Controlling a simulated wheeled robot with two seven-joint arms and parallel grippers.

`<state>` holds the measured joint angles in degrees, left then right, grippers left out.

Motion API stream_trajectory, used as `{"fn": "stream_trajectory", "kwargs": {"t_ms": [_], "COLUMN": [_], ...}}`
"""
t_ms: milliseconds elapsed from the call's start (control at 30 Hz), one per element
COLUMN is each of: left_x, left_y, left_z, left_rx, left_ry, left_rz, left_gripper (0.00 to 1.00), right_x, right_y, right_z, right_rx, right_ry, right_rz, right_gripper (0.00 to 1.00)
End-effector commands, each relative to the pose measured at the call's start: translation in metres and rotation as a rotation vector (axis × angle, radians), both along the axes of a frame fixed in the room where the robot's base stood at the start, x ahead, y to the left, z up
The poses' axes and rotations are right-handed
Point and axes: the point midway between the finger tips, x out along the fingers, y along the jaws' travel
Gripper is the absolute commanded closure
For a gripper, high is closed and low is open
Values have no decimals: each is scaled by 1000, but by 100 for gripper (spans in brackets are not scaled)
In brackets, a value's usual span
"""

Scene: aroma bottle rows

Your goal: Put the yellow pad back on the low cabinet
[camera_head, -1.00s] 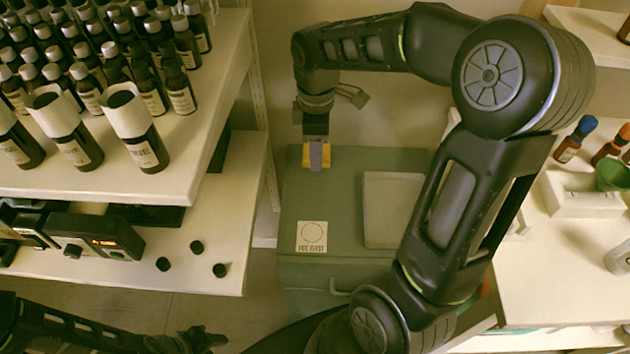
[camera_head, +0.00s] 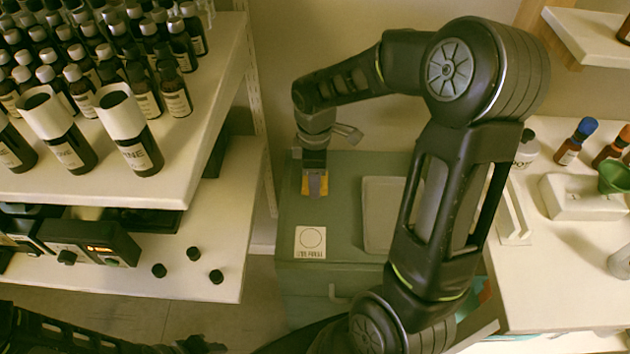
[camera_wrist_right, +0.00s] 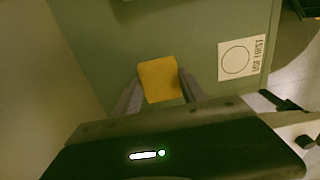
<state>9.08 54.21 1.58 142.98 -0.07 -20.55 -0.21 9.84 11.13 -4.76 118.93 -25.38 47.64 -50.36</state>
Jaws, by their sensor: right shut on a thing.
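The yellow pad (camera_wrist_right: 159,79) is between the two fingers of my right gripper (camera_wrist_right: 160,92) in the right wrist view, and the gripper is shut on it. In the head view the yellow pad (camera_head: 319,185) shows at the tip of my right gripper (camera_head: 314,183), over the back left part of the low green cabinet (camera_head: 345,235). I cannot tell whether the pad touches the cabinet top. My left arm is at the bottom left of the head view; its gripper (camera_head: 203,346) is partly cut off and its jaws are unclear.
A white card with a circle (camera_head: 311,242) lies on the cabinet's front left. A pale flat tray (camera_head: 382,215) lies to its right, partly behind my right arm. A shelf of bottles (camera_head: 215,120) stands left; a white counter (camera_head: 560,270) stands right.

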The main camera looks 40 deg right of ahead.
Motion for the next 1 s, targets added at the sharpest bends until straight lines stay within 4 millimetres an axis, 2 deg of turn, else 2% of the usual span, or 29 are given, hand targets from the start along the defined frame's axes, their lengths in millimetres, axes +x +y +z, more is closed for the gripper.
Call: {"fn": "stream_trajectory", "kwargs": {"t_ms": [100,500,533,767,1000], "left_x": [0,0,0,0,0], "left_y": [0,0,0,0,0], "left_z": [-3,-5,-5,-4,-4], "left_rx": [0,0,0,0,0], "left_ry": [0,0,0,0,0], "left_rz": [0,0,0,0,0], "left_gripper": [64,64,64,64,64], "right_x": [-1,0,0,0,0], "right_y": [0,0,0,0,0], "right_z": [-15,-19,-19,-18,-18], "right_rx": [1,1,1,1,1], "right_ry": [2,1,1,1,1], "right_rz": [0,0,0,0,0], "right_gripper": [89,89,49,30,29]}}
